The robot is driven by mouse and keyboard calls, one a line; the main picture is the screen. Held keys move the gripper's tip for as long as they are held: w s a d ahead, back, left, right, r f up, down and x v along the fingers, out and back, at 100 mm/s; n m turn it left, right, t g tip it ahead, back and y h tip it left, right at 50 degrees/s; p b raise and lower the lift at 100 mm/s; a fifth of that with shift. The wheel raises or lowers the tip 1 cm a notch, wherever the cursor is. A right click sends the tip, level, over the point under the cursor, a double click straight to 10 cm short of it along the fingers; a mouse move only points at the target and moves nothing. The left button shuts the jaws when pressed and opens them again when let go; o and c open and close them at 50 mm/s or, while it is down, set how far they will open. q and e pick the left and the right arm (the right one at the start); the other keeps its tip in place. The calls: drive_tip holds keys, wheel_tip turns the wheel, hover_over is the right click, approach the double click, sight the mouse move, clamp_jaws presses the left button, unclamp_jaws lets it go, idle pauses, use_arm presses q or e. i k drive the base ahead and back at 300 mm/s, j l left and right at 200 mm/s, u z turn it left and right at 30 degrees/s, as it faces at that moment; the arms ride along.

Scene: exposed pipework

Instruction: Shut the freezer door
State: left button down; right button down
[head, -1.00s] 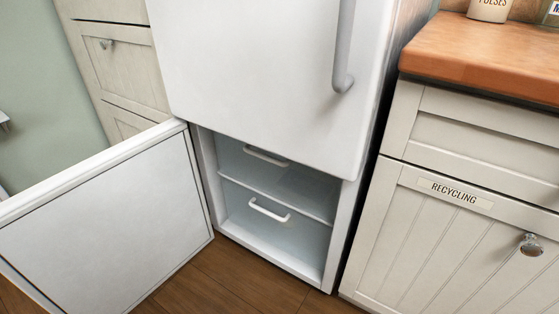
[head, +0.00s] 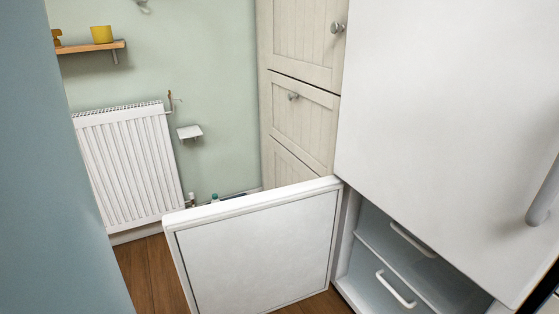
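The white freezer door (head: 262,248) stands wide open, swung out to the left from its hinge side beside the cabinet. The open freezer compartment (head: 372,240) is at the lower right and shows drawers with white handles (head: 396,289). The upper fridge door (head: 450,110) is shut above it, with a grey handle (head: 545,195) at the right edge. Neither of my grippers shows in the head view. The outer face of the freezer door is hidden from here.
A cream cabinet (head: 303,105) stands behind the freezer door. A white radiator (head: 130,165) and a wooden shelf (head: 90,47) with a yellow pot (head: 101,34) are on the green wall. A blue surface (head: 75,180) fills the left edge. Wooden floor (head: 150,275) is clear left of the door.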

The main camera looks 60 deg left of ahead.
sight(267, 253)
drive_tip(key=k+j+z, duration=0.15)
drive_tip(key=k+j, duration=0.45)
drive_tip(key=j, duration=0.25)
drive_tip(key=k+j+z, duration=0.15)
drive_tip(key=k+j, duration=0.45)
drive_tip(key=j, duration=0.15)
